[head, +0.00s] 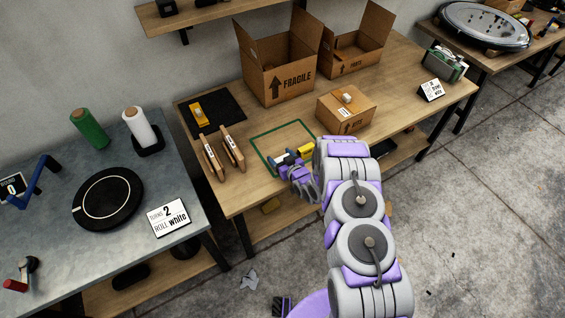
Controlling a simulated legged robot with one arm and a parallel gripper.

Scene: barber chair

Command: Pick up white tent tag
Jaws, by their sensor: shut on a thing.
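A white tent tag (432,90) with black print stands at the right end of the wooden table, in front of a green and grey device. A larger white card (170,217) reading "TURNS 2 ROLL white" stands at the right front of the grey table. My gripper (291,163) is low over the wooden table's front edge, by a green outlined square (258,138). It is shut on a small dark blue and yellow item (304,152), whose shape is partly hidden by my arm. It is apart from both white cards.
An open FRAGILE box (281,75), another open box (352,50) and a closed carton (345,110) stand on the wooden table. Two wooden-handled tools (223,150) lie at its left. Green (88,128) and white (138,126) rolls and a black turntable (108,199) occupy the grey table.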

